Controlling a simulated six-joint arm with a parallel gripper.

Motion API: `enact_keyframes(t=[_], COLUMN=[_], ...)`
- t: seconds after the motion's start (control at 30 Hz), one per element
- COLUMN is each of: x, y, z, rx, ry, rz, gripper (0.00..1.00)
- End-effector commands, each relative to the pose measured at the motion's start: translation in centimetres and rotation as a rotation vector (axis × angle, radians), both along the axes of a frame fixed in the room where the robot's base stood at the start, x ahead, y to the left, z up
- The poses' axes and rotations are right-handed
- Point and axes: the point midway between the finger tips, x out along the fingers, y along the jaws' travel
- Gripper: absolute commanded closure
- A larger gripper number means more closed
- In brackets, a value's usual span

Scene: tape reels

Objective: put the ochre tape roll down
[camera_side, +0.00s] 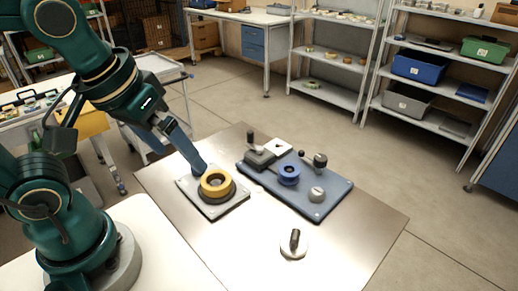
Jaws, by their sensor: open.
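The ochre tape roll (215,183) lies flat on a dark round piece on a light grey plate (211,212), at the left of the metal table. My gripper (201,169) reaches down from the upper left, with its tip at the roll's back left edge. The jaws are open. I cannot tell whether a finger still touches the roll, and only one finger shows clearly.
Right of the plate, a blue-grey base (325,205) carries a blue reel (289,174), several knobs and a white square piece (277,147). A white disc with a dark handle (294,245) stands near the front. The table's right side (365,228) is clear.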

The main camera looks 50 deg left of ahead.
Motion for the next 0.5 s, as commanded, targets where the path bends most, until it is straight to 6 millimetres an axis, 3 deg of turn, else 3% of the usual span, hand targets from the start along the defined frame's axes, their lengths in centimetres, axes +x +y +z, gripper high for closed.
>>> enact_keyframes(t=[0.2, 0.5], x=[-1.18, -1.27], y=[-0.18, -0.24], z=[-0.76, -0.87], rx=[0.061, 0.073], ry=[-0.087, -0.097], rz=[-0.209, -0.243], gripper=[0.00, 0.00])
